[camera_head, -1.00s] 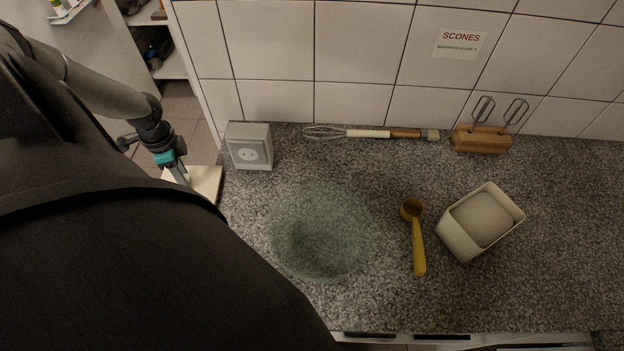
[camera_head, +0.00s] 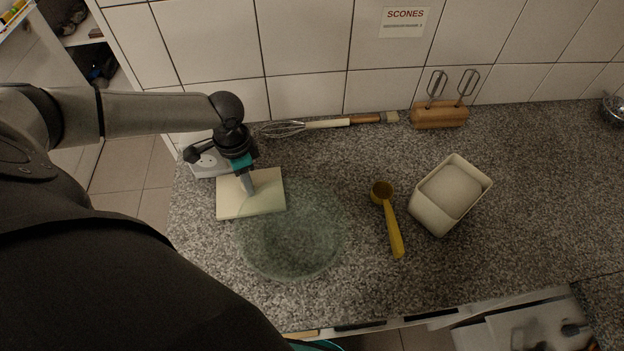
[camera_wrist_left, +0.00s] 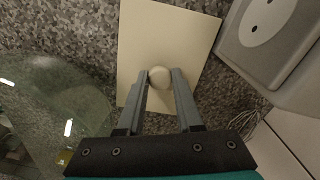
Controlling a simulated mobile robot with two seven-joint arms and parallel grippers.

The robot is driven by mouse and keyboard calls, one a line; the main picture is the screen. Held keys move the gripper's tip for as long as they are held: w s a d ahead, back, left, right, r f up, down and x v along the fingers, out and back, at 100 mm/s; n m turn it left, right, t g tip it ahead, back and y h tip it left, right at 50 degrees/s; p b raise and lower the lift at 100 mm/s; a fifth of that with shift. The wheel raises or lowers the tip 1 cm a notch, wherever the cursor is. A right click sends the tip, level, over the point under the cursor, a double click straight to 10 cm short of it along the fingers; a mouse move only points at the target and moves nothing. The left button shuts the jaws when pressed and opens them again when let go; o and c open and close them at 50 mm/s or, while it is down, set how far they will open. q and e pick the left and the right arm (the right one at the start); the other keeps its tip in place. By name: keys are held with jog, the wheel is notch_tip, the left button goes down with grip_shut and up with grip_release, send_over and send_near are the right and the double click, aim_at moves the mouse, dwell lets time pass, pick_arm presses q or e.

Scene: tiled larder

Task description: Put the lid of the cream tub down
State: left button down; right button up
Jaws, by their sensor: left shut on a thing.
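The lid (camera_head: 231,203) is a flat cream rectangle with a round knob (camera_wrist_left: 159,76). My left gripper (camera_head: 249,188) is shut on that knob from above, and its two fingers show on either side of it in the left wrist view. The lid is over the left part of the counter, close to the glass bowl; I cannot tell whether it touches the counter. The cream tub (camera_head: 433,213) stands open at the right of the counter, with pale white contents nearly level inside. My right gripper is not in view.
The clear glass bowl (camera_head: 290,245) lies just right of the lid. A socket box (camera_head: 208,165) is behind it, partly hidden by my arm. A whisk (camera_head: 310,125), a yellow scoop (camera_head: 391,222) and a wooden beater holder (camera_head: 440,115) are farther off. The counter right of the tub is clear.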

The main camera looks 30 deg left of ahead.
pick_arm(q)
jog(key=w+d+b, duration=0.1)
jog(key=w+d, duration=0.1)
jog(key=d, duration=0.1)
jog(key=w+d+b, duration=0.2)
jog(key=d, duration=0.1)
jog(key=w+d+b, duration=0.2)
jog(key=w+d, duration=0.1)
jog(key=shift+d+f, duration=0.1)
jog(key=shift+d, duration=0.05)
jog(key=d+b, duration=0.1)
jog(key=w+d+b, duration=0.1)
jog(key=w+b, duration=0.1)
jog(key=b, duration=0.1)
jog(key=shift+w+d+f, duration=0.1)
jog(key=shift+d+f, duration=0.15)
jog(key=shift+d, duration=0.15)
jog(key=shift+b, duration=0.3)
jog(key=c, duration=0.6)
grip_release()
jog(key=shift+o, duration=0.2)
